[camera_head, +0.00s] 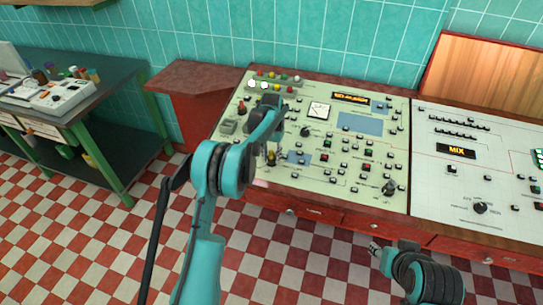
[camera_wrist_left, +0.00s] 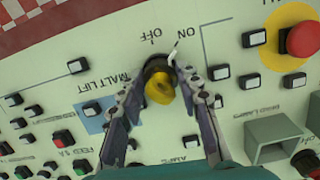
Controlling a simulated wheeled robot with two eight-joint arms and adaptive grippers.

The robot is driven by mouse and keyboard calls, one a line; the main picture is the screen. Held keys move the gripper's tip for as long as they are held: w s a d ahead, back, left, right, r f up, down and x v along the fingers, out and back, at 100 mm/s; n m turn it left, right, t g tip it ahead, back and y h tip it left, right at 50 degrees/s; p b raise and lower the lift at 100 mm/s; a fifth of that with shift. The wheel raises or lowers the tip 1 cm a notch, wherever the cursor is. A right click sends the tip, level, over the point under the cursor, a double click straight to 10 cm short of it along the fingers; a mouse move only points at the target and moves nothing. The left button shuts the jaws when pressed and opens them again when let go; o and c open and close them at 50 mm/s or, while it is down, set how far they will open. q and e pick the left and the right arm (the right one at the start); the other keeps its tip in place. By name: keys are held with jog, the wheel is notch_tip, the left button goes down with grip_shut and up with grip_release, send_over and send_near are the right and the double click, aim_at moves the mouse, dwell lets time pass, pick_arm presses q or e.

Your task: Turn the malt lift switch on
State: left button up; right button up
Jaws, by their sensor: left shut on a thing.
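The malt lift switch (camera_wrist_left: 158,88) is a yellow knob on a dark round base in the left wrist view, beside the printed words MALT LIFT. OFF and ON are printed past its far edge, and a thin white mark lies near ON. Whether the knob points at OFF or ON is unclear. My left gripper (camera_wrist_left: 160,92) has one finger on each side of the knob, shut on it. In the head view my left gripper (camera_head: 271,150) reaches down to the pale panel's lower left. My right gripper (camera_head: 375,250) is low in front of the console, too small to judge.
A red emergency button (camera_wrist_left: 303,40) on yellow and a grey box-shaped part (camera_wrist_left: 272,137) are near the switch. Small push buttons surround it. The console (camera_head: 330,190) continues right to a white MIX panel (camera_head: 480,175). A green side table (camera_head: 95,125) stands at left.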

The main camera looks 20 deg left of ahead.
dwell(0.4)
pick_arm(q)
jog(key=o, duration=1.2)
jog(key=shift+c, duration=0.2)
notch_tip(320, 180, up, 12)
jog(key=shift+f, duration=0.1)
